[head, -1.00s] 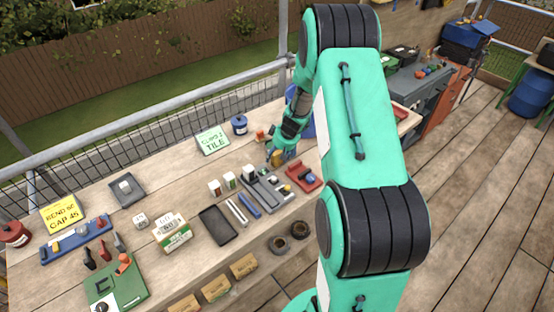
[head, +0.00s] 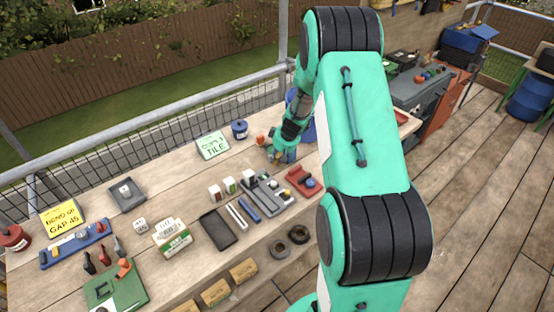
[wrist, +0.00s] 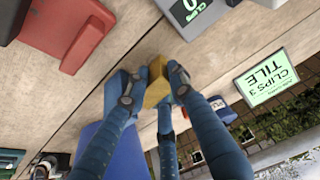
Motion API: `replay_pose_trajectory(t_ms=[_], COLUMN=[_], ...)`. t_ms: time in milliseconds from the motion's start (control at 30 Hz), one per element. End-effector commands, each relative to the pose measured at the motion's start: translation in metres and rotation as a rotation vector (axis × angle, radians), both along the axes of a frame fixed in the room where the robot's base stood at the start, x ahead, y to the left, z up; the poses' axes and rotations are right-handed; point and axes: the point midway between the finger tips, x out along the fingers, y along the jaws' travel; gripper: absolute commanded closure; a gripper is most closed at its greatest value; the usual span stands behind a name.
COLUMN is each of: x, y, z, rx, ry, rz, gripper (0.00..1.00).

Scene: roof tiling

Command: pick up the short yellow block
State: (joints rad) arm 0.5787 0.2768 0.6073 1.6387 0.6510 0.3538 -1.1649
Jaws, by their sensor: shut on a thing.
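In the head view my gripper (head: 275,154) is above the back right part of the bench, and the block is too small and covered there to make out clearly.
A green clips sign (head: 213,145) and a blue tin (head: 239,129) stand behind left. A grey tray (head: 266,193) and a red holder (head: 302,182) lie in front. A large blue container (wrist: 110,152) is close to the fingers.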

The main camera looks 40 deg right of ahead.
Motion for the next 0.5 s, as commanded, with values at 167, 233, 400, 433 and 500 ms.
replay_pose_trajectory(t_ms=[167, 233, 400, 433, 500], x=[0.000, 0.000, 0.000, 0.000, 0.000], y=[0.000, 0.000, 0.000, 0.000, 0.000], z=[0.028, 0.039, 0.064, 0.068, 0.075], rx=[-0.002, -0.001, -0.001, -0.001, -0.001], ry=[-0.002, -0.001, -0.002, -0.001, -0.001], rz=[-0.001, 0.001, -0.002, 0.000, 0.000], gripper=[1.00, 1.00, 1.00, 1.00, 1.00])
